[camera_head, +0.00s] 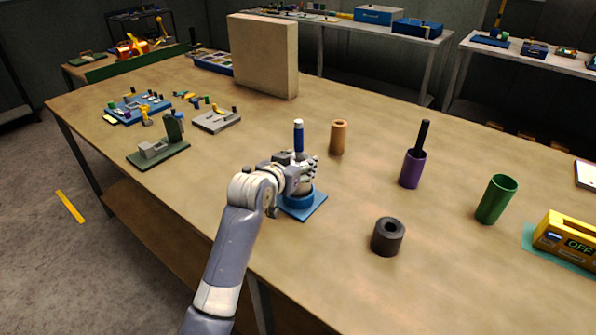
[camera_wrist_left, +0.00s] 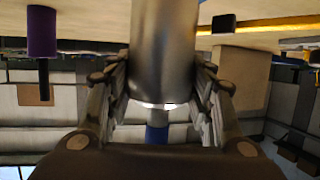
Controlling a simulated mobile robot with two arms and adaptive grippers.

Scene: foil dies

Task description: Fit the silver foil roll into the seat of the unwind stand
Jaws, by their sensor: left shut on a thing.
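The silver foil roll (camera_wrist_left: 162,50) is a smooth grey cylinder, upright between the fingers of my left gripper (camera_head: 301,173). The gripper is shut around it, with fingers on both sides in the left wrist view (camera_wrist_left: 160,95). A blue shaft (camera_head: 298,138) with a pale tip rises above the roll; I cannot tell whether it belongs to the roll. The unwind stand, a blue square plate with a round blue collar (camera_head: 316,209), is directly below the hand. The hand hides most of the roll, and I cannot tell how deep its lower end sits. My right gripper is not in view.
An orange-brown roll (camera_head: 339,138) stands behind, a dark hollow roll (camera_head: 387,238) in front to the right. A purple cylinder with a black rod (camera_head: 412,170), a green cup (camera_head: 496,200) and a yellow device (camera_head: 570,239) stand right. A green-based fixture (camera_head: 160,150) stands left.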

